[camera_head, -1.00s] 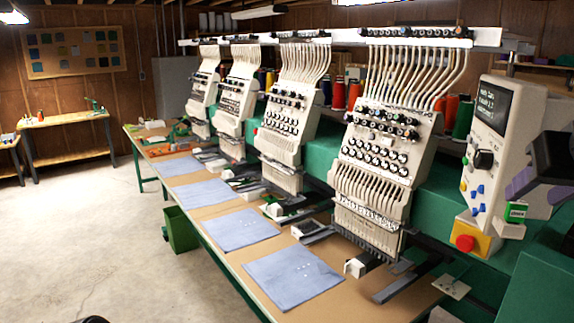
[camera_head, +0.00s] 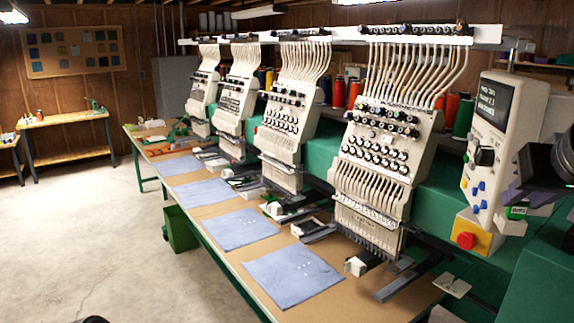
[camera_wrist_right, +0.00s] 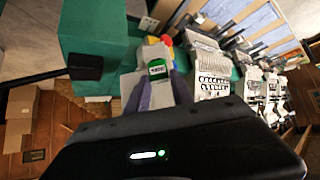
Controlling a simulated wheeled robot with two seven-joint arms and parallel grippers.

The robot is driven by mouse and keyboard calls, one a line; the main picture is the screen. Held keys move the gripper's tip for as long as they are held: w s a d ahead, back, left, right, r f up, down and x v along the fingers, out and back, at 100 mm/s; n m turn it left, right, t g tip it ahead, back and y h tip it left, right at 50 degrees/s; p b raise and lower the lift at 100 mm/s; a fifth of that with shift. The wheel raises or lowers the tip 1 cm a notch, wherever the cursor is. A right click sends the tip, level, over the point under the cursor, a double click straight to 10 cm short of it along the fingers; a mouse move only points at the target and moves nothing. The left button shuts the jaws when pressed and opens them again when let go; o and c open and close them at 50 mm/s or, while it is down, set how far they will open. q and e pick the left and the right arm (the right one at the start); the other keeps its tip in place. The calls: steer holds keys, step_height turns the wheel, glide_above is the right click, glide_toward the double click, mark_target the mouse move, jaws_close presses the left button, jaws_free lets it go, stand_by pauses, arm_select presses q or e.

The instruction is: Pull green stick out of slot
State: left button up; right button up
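The green stick (camera_head: 517,212) with a white label sits at the lower right side of the white control panel (camera_head: 488,150). In the right wrist view the green stick (camera_wrist_right: 158,69) shows its label between my purple fingertips. My right gripper (camera_head: 526,195) comes in from the right edge at the stick. In the wrist view the right gripper (camera_wrist_right: 163,82) has its fingers apart, one on each side of the stick, with a visible gap between them. The slot itself is hidden. My left gripper is not in view; only a small dark shape shows at the bottom left edge.
A red button on a yellow box (camera_head: 467,241) is just below and left of the stick. Embroidery heads (camera_head: 385,150) line the long table to the left, with blue cloths (camera_head: 292,279) on it. A green machine body (camera_head: 545,275) lies below the gripper. The left floor is clear.

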jaws_close()
steer(key=shift+r+p, duration=0.35)
steer(key=shift+r, duration=1.35)
step_height(320, 180, up, 4)
